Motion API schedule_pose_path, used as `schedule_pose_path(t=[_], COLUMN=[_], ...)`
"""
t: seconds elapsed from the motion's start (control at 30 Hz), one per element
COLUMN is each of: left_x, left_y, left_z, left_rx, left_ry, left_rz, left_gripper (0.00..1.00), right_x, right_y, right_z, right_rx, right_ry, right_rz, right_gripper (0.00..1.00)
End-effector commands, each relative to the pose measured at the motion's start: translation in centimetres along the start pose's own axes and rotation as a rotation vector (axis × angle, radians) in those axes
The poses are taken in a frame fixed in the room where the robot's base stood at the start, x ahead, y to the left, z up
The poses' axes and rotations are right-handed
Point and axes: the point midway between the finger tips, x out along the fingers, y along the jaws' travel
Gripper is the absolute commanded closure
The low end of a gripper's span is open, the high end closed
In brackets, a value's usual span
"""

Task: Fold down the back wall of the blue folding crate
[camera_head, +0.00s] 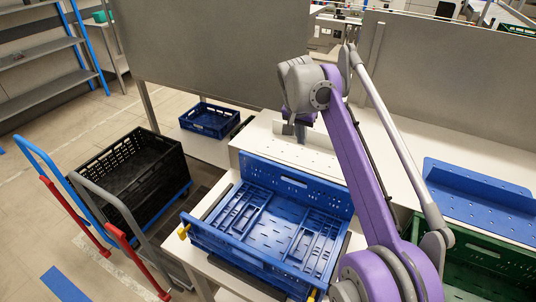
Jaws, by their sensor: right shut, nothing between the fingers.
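The blue folding crate (189,222) sits on a light conveyor in the lower middle. Its back wall (293,182) stands upright, with a handle slot near the top. Two slatted side panels lie flat inside on the left and right. The front edge is low. My right gripper (293,131) is shut and empty, above the white ledge behind the back wall and apart from it. The fingertips are small and partly hidden by the wrist. My right arm crosses in front of the crate's right side. My left gripper is out of view.
A white ledge (262,137) runs behind the crate. A black crate (172,168) rests on a cart to the left. A smaller blue crate (209,132) stands farther back. A blue perforated panel (478,200) and a green crate (492,254) are at right. Grey partitions (200,55) stand behind.

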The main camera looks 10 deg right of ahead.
Motion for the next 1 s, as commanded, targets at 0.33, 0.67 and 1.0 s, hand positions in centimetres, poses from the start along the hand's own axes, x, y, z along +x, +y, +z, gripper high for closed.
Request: schedule_pose_path(t=[0.33,0.67,1.0], left_x=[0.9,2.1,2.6], left_y=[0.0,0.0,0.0], left_z=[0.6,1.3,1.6], left_rx=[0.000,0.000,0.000], left_ry=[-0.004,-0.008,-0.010], left_rz=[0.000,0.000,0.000], left_gripper=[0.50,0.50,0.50], right_x=[3.1,10.3,9.5], right_y=[-0.4,-0.4,-0.5], right_z=[-0.3,-0.3,3.0], right_rx=[0.022,0.021,0.019], right_ry=[-0.001,0.000,-0.001], right_rz=[0.011,0.009,0.009], right_gripper=[1.00,1.00,1.00])
